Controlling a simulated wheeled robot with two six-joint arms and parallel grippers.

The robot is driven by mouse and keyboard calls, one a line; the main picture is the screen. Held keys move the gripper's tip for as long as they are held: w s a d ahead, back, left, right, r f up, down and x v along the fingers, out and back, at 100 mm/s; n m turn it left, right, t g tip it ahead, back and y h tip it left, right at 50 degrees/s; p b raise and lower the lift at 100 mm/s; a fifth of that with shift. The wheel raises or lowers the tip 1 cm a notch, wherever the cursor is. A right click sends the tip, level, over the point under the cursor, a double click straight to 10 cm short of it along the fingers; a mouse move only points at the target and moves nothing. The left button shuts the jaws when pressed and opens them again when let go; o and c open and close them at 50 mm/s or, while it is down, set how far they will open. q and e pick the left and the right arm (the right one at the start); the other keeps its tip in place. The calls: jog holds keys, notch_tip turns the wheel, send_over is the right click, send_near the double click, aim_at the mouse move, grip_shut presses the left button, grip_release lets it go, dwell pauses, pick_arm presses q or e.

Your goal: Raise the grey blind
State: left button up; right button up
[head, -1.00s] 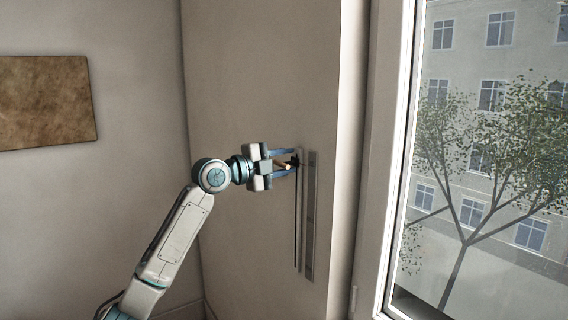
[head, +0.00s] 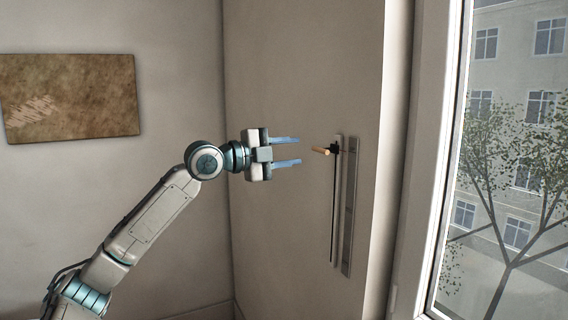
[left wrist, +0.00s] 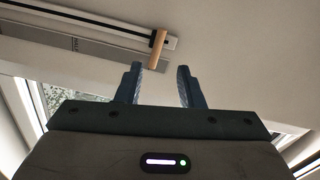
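A wooden peg handle (head: 321,151) sticks out near the top of a dark slotted rail (head: 334,210) on the wall beside the window. It also shows in the left wrist view (left wrist: 157,48), just beyond the fingertips. My left gripper (head: 299,151) is open and empty, with its fingers pointing at the handle and a gap between them. In the left wrist view the two fingers (left wrist: 160,68) stand apart with nothing between them. My right gripper is not in view. No grey blind shows; the visible part of the window (head: 510,160) is uncovered.
A pale metal strip (head: 350,205) runs upright alongside the rail. The white window frame (head: 432,160) stands to the right of the wall corner. A brown picture (head: 70,97) hangs on the left wall. The space around my left gripper is free.

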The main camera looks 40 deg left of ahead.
pick_arm(q)
jog(key=shift+s+a+b, duration=0.2)
jog(key=shift+s+b, duration=0.1)
jog(key=shift+s, duration=0.3)
